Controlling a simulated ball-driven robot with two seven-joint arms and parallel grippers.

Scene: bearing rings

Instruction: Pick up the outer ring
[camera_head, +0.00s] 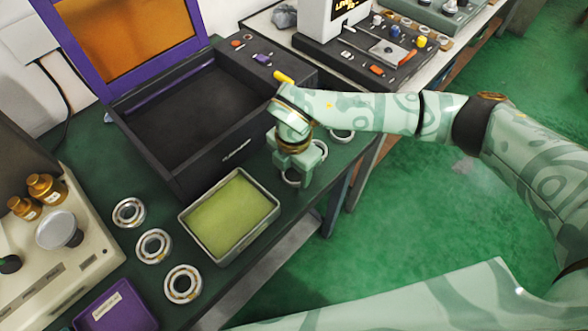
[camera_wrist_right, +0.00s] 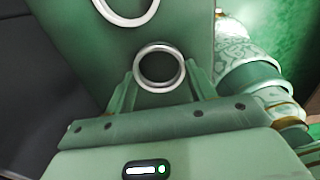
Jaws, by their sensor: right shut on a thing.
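My right gripper (camera_head: 298,172) is at the right end of the green bench, beside the black open box. It also shows in the wrist view (camera_wrist_right: 162,78), with one finger on each side of a plain silver ring (camera_wrist_right: 160,87). The gripper is shut on this ring, which shows partly between the fingers in the head view (camera_head: 290,182). Whether it touches the bench is hard to tell. Another silver ring (camera_head: 342,137) lies on the bench behind the gripper; a ring also shows at the top of the wrist view (camera_wrist_right: 126,20). My left gripper is not in view.
A metal tray with green liquid (camera_head: 187,222) stands in front of the black box (camera_head: 225,153). Several assembled bearings (camera_head: 154,246) lie left of it. A purple bin (camera_head: 118,312) and a beige machine (camera_head: 85,258) are at lower left. Green floor is open at right.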

